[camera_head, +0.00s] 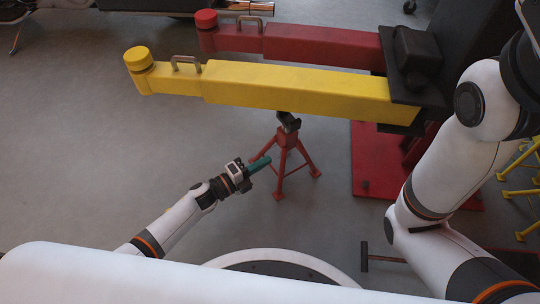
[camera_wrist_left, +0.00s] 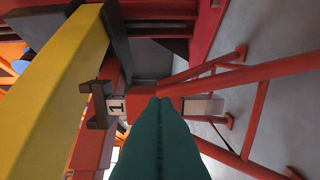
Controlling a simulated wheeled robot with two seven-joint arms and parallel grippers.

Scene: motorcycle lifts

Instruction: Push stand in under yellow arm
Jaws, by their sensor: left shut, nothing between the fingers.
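The red stand (camera_head: 284,160) stands upright on splayed legs on the floor. Its dark head (camera_head: 288,121) is at the near edge of the yellow arm (camera_head: 300,91), and its top is partly hidden by that arm. My left gripper (camera_head: 266,160) is left of the stand, its teal fingers together and empty, pointing at it. In the left wrist view the shut fingers (camera_wrist_left: 160,103) reach toward the stand's red legs (camera_wrist_left: 245,76). The yellow arm (camera_wrist_left: 55,85) runs along the left there. I cannot tell whether the fingertips touch the stand. My right gripper is out of view.
A red arm (camera_head: 320,46) lies beyond the yellow one, both fixed to a dark column (camera_head: 455,50). A red base plate (camera_head: 375,165) lies right of the stand. Yellow stands (camera_head: 522,190) are at the far right. The grey floor left of the stand is clear.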

